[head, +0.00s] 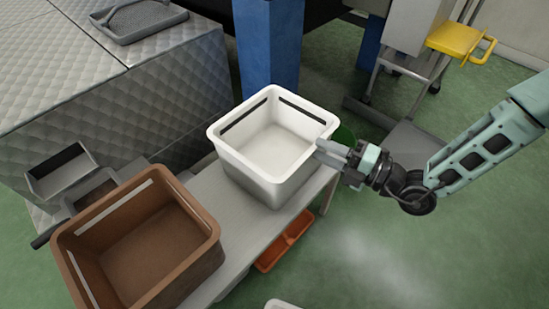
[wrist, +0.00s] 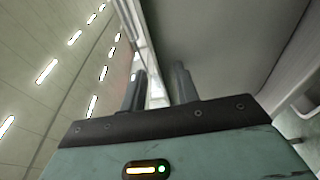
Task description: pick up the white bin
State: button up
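The white bin (head: 240,159) stands upright and empty on a pale bench, with dark slots under its rim. My gripper (head: 326,150) is at the bin's right rim in the head view. In the wrist view, the two dark fingers of my gripper (wrist: 160,82) stand apart, with a pale strip of the bin's rim (wrist: 150,58) running between them. The bin's grey inside wall (wrist: 220,45) fills the view to the right. I cannot tell whether either finger touches the rim.
A brown bin (head: 200,262) sits on the bench (head: 217,187) at the left front. An orange tray (head: 286,240) lies below the bench. A blue post (head: 268,50) rises behind the white bin. Green floor is open at lower right.

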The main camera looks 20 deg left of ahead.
grip_shut()
dwell(1.4)
